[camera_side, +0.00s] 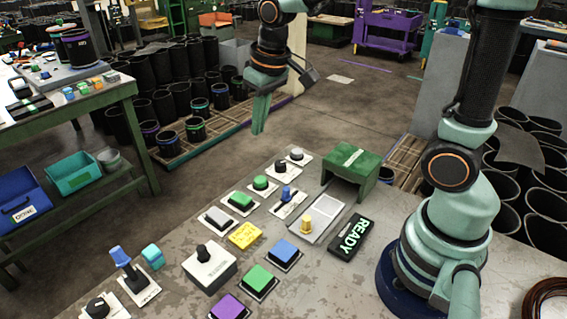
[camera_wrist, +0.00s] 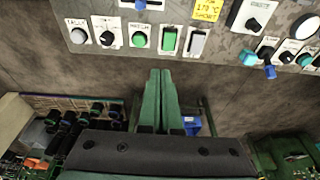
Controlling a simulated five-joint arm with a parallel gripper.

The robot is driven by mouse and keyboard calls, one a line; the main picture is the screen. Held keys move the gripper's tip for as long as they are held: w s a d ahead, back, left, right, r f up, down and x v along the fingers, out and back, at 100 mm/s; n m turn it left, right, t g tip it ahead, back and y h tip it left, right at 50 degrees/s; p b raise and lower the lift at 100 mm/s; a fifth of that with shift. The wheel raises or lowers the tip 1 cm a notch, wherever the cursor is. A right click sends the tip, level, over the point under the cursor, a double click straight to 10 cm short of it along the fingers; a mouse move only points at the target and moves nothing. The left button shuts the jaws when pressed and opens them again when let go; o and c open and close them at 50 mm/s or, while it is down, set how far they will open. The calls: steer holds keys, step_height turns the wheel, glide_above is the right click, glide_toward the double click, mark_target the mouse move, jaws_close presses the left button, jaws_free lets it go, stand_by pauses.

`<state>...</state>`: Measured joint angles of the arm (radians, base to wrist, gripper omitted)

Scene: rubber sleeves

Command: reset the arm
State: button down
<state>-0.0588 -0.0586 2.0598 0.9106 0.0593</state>
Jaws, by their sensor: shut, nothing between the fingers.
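My gripper (camera_side: 262,112) is shut and empty, held in the air beyond the far edge of the control table (camera_side: 330,285). In the wrist view the gripper (camera_wrist: 160,76) points toward the far row of buttons and knobs, with its fingers together. A black sign (camera_side: 350,237) reading READY lies near my arm's base.
A green box-like cover (camera_side: 350,165) stands at the table's far right. Black sleeves (camera_side: 170,103) crowd a pallet on the floor behind. A green workbench (camera_side: 75,110) stands at the left, with a blue bin (camera_side: 22,203) below.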

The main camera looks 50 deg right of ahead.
steer(key=s+d+r+t, duration=0.2)
steer(key=s+r+t, duration=0.1)
steer(key=s, duration=0.6)
steer(key=shift+s+r, duration=0.35)
steer(key=shift+r, duration=0.1)
steer(key=c, duration=1.5)
jaws_free()
steer(key=shift+d, duration=0.1)
steer(key=shift+c, duration=0.2)
